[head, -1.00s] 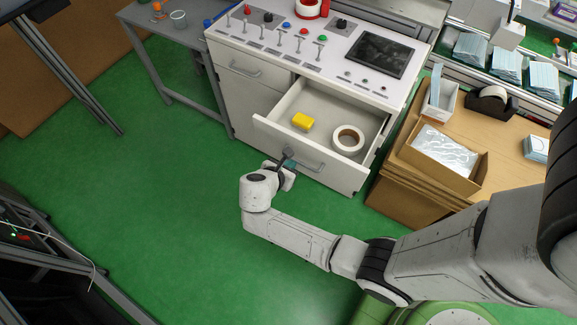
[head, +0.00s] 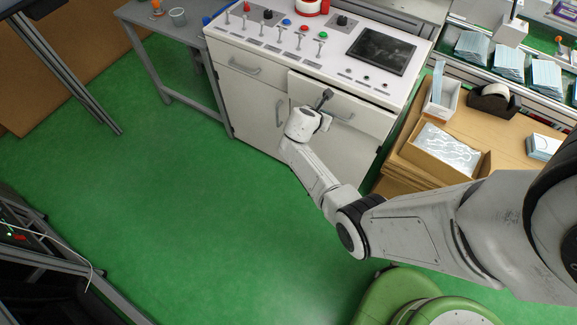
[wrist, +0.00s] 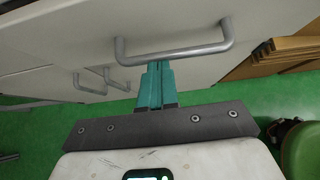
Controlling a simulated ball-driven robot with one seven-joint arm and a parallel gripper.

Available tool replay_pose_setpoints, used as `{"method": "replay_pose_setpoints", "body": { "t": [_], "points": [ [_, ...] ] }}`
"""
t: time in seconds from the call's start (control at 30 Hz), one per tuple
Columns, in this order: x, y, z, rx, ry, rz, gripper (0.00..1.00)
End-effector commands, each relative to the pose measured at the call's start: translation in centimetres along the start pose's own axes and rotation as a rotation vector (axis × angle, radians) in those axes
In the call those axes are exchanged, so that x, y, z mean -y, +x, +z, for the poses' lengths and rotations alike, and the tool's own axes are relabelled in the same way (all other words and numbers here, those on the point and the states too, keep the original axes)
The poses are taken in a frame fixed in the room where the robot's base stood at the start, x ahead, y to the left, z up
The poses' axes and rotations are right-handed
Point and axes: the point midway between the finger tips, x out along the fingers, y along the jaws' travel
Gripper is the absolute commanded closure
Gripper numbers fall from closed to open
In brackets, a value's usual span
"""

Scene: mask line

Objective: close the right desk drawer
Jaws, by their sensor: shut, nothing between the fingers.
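My gripper (wrist: 156,66) is shut and empty. Its teal fingertips are at the middle of the handle, close to the drawer front; contact is unclear. In the head view my gripper (head: 325,97) is in front of the drawer, partly hidden by my wrist.
The left drawer (head: 248,66) is shut, with a cabinet door (head: 250,108) below it. A table with an open cardboard box (head: 478,172) stands close on the right. The green floor (head: 170,210) is clear to the left.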

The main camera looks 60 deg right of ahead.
Motion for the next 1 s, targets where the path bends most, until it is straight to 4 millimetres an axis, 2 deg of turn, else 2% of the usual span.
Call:
{"method": "replay_pose_setpoints", "body": {
  "t": [0.1,0.33,0.8,1.0],
  "points": [
    [0.0,1.2,0.8,0.000,0.002,-0.001,1.00],
    [0.0,2.0,1.7,0.000,0.000,0.001,1.00],
    [-0.2,2.1,2.1,0.004,0.005,0.006,1.00],
    [-0.1,1.3,0.9,0.002,0.000,0.003,1.00]
  ]
}}
